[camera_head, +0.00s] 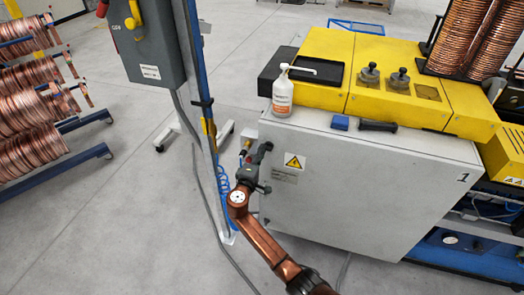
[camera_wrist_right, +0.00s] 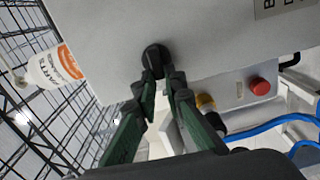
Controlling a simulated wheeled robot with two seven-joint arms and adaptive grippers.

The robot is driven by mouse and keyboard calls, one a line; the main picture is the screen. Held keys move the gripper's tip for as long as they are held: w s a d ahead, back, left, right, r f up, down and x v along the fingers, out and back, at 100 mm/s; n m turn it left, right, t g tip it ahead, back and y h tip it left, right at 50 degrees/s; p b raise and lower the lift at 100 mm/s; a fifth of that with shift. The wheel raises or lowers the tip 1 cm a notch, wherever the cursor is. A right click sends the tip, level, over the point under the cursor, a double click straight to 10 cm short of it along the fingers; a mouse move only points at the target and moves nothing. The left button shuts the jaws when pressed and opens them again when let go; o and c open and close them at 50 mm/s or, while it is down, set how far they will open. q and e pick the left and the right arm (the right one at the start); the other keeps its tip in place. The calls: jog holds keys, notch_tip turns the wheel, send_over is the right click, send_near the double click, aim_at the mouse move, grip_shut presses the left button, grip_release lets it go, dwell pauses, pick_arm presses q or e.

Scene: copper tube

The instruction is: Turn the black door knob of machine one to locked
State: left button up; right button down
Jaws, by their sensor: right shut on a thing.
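Machine one is the grey cabinet (camera_head: 350,185) marked with a "1", with a yellow top. My right gripper (camera_head: 259,158) reaches to the left edge of its grey front, left of the yellow warning sticker. In the right wrist view the black door knob (camera_wrist_right: 155,56) stands out from the grey panel (camera_wrist_right: 110,40). The green and black fingers of my right gripper (camera_wrist_right: 163,82) are shut on it. In the head view the gripper largely hides the knob, and I cannot tell its turn angle. My left gripper is not in view.
A white bottle (camera_head: 283,92) with an orange label stands on the machine's top edge, near a blue block (camera_head: 340,123) and a black handle (camera_head: 378,126). A blue post (camera_head: 205,110) with hoses and a grey control box (camera_head: 143,45) stand just left of my gripper. Copper coils (camera_head: 30,110) hang at far left.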

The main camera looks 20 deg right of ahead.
jog(key=shift+a+n, duration=0.1)
jog(key=shift+n, duration=0.3)
jog(key=c, duration=2)
grip_release()
jog(key=shift+f, duration=0.1)
jog(key=v, duration=1.2)
